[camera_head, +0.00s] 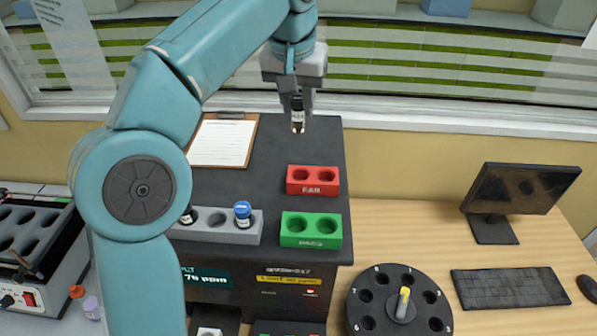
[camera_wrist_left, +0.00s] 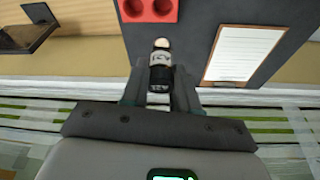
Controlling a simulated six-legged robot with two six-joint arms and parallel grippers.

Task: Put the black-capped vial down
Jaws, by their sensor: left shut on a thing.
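My left gripper (camera_head: 297,98) is shut on the black-capped vial (camera_head: 298,116), which has a white label and a pale lower end. It holds the vial up in the air near the back edge of the dark cabinet top. The left wrist view also shows the vial (camera_wrist_left: 161,66) between the fingers of the left gripper (camera_wrist_left: 160,88). A grey rack (camera_head: 221,233) holds a blue-capped vial (camera_head: 242,214) and a dark-capped vial (camera_head: 188,216), partly hidden by my arm.
A clipboard (camera_head: 222,143) lies on the cabinet's back left. A round numbered carousel (camera_head: 399,300), monitor (camera_head: 515,189), keyboard (camera_head: 509,287) and mouse (camera_head: 588,288) are at the right. A holed heater block (camera_head: 33,238) is at the far left. The window wall is behind.

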